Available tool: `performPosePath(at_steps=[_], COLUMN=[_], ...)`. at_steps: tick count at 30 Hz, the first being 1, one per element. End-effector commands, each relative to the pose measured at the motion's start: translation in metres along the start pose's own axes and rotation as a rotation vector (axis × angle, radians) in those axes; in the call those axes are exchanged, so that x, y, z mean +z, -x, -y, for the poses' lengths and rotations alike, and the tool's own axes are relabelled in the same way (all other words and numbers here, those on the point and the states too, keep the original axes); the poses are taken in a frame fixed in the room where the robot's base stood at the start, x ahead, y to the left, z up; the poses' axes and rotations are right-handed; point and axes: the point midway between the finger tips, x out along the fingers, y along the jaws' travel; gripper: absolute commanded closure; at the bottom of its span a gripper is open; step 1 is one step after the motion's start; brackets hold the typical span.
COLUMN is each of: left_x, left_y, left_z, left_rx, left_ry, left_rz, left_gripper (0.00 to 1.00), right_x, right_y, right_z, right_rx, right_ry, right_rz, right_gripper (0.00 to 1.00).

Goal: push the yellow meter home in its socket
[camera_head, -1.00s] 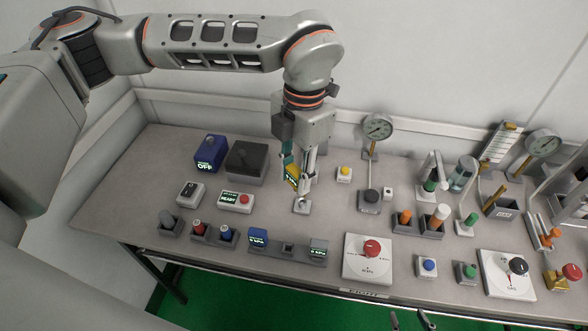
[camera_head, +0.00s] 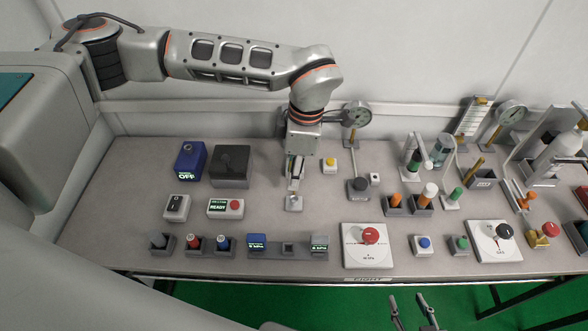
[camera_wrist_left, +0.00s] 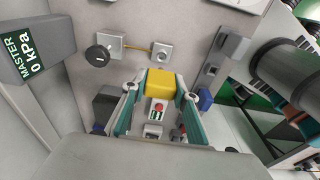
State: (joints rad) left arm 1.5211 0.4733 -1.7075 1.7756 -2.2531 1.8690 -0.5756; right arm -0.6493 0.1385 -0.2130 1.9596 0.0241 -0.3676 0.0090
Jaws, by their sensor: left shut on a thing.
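The yellow meter (camera_wrist_left: 161,83) is between the fingertips of my left gripper in the left wrist view. My left gripper (camera_head: 294,180) is shut on it, above the table behind the meter rack; the head view hardly shows the meter. The rack (camera_head: 270,251) has an empty square socket (camera_head: 288,247) between a blue meter (camera_head: 257,242) and a grey meter (camera_head: 319,243). In the left wrist view the rack (camera_wrist_left: 212,68) lies to the right of the held meter, clearly apart from it. My right gripper (camera_head: 409,302) is open and empty at the front, beyond the table edge.
A small silver fixture (camera_head: 293,203) stands just below my left gripper in the head view. A READY box with a red button (camera_head: 226,208) is to its left, a red dial panel (camera_head: 366,245) to its right. Bare tabletop lies between fixture and rack.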

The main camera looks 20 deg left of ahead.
Motion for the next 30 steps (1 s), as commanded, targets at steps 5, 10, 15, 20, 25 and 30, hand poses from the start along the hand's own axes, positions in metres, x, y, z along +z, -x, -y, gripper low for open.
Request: performPosePath(at_steps=[5, 10, 15, 20, 25, 30], left_x=[0.000, 0.000, 0.001, 0.003, 0.004, 0.005], left_y=[0.000, 0.000, -0.011, -0.024, -0.037, -0.045], left_z=[0.000, 0.000, 0.001, 0.001, 0.001, 0.000], left_rx=[0.000, 0.000, -0.001, -0.002, -0.002, -0.001], left_ry=[0.001, 0.001, 0.002, 0.002, 0.001, 0.002], left_rz=[0.000, 0.000, 0.000, -0.001, -0.001, 0.000], left_gripper=[0.93, 0.93, 0.93, 0.93, 0.93, 0.93], right_x=[-0.002, -0.004, 0.001, 0.009, 0.019, 0.025], right_y=[0.000, 0.001, -0.002, -0.005, -0.008, -0.010], right_z=[-0.001, -0.001, -0.001, 0.001, 0.003, 0.004], right_rx=[0.001, 0.002, 0.001, 0.000, -0.002, -0.004], right_ry=[0.000, 0.001, 0.000, -0.001, -0.002, -0.002], right_rz=[-0.003, -0.005, -0.004, 0.002, 0.011, 0.018], right_gripper=[0.60, 0.60, 0.60, 0.60, 0.60, 0.60])
